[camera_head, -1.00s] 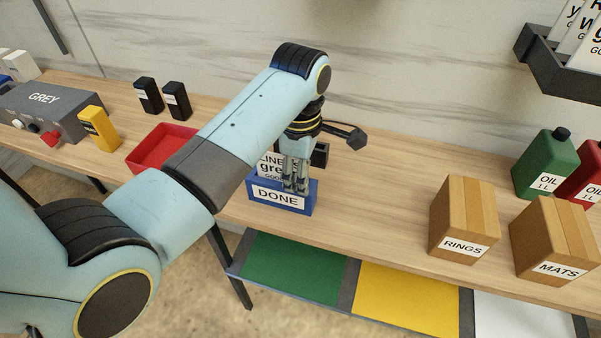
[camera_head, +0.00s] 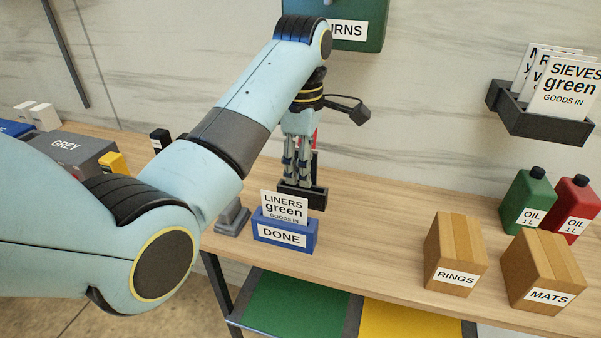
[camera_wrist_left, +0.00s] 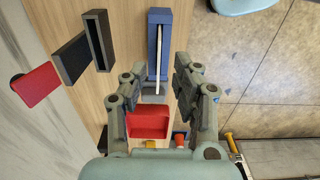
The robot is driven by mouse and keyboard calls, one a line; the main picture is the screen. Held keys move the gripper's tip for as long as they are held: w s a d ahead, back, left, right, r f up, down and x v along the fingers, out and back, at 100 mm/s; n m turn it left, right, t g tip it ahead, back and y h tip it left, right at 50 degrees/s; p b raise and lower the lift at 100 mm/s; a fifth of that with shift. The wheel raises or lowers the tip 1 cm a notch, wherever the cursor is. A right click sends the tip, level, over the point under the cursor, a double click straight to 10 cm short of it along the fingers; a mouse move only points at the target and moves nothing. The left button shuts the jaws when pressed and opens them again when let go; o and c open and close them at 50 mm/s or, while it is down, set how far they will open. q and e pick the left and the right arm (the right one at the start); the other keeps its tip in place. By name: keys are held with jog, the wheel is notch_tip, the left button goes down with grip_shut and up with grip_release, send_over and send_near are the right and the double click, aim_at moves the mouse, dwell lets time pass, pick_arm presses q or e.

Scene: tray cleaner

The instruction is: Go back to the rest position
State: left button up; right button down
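My left gripper (camera_head: 297,165) hangs fingers-down above the bench, behind and above the blue DONE holder (camera_head: 285,238). In the left wrist view its two fingers (camera_wrist_left: 158,95) are spread apart with nothing held between them. A white card (camera_head: 284,207) reading "LINERS green GOODS IN" stands in the DONE holder, clear of the fingers. The left wrist view shows the blue holder (camera_wrist_left: 158,15) and the card's thin edge (camera_wrist_left: 158,45) from above. My right gripper is in neither view.
A black holder (camera_head: 302,197) stands behind the DONE holder. RINGS (camera_head: 455,255) and MATS (camera_head: 543,272) boxes and green (camera_head: 527,200) and red (camera_head: 574,208) oil cans stand right. A dark wall rack (camera_head: 540,122) holds cards. The left wrist view shows a red tray (camera_wrist_left: 148,122).

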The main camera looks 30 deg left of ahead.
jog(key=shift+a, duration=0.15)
